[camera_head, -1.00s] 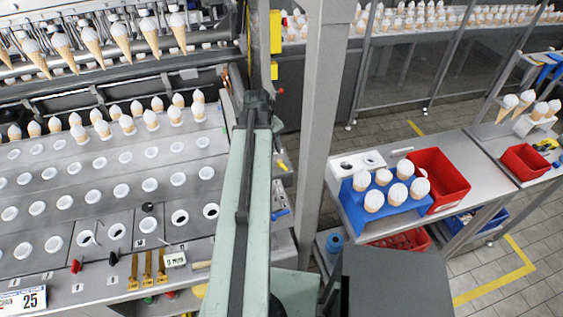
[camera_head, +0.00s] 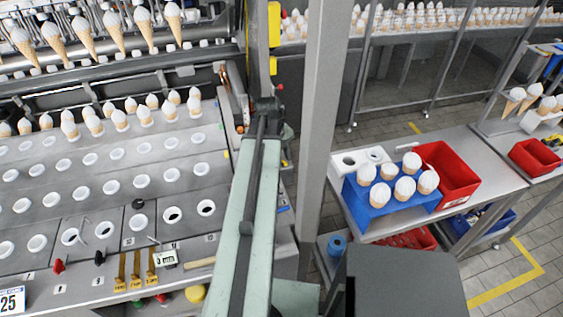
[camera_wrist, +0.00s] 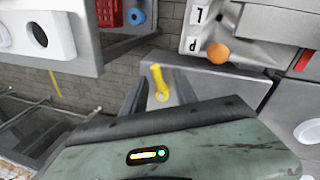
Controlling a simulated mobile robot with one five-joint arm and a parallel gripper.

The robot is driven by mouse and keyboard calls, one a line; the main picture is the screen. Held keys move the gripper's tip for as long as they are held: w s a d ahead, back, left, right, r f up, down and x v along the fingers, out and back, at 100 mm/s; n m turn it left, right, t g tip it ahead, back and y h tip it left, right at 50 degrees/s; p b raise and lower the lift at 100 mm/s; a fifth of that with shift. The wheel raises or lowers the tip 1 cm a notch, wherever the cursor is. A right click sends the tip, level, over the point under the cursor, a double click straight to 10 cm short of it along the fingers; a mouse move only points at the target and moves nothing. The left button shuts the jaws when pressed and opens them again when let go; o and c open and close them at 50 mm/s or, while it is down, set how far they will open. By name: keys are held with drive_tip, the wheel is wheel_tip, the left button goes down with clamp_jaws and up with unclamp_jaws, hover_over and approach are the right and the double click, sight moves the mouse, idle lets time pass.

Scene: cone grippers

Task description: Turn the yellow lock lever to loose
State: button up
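A yellow lever (camera_wrist: 157,80) shows in the wrist view, upper middle, with a round pivot end at its lower tip. It stands roughly upright in the picture. The dark fingers of my gripper (camera_wrist: 161,91) lie to the left and right of it, apart, so the gripper looks open. I cannot tell whether either finger touches the lever. In the head view my arm hides the gripper, and I cannot make out the lever for sure.
An orange knob (camera_wrist: 216,53) sits near the P label. In the head view, a grey post (camera_head: 318,130) stands right of my arm. A blue cone rack (camera_head: 390,207) and a red bin (camera_head: 449,172) are on the right bench. The cone machine (camera_head: 100,200) fills the left.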

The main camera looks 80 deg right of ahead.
clamp_jaws()
drive_tip(key=shift+w+a+m+y, duration=0.1)
drive_tip(key=shift+w+m+y, duration=0.1)
drive_tip(key=shift+m, duration=0.55)
drive_tip(key=shift+w+a+m+y, duration=0.1)
drive_tip(key=shift+w+m, duration=0.1)
drive_tip(key=shift+m, duration=0.55)
unclamp_jaws()
drive_tip(key=shift+r, duration=0.1)
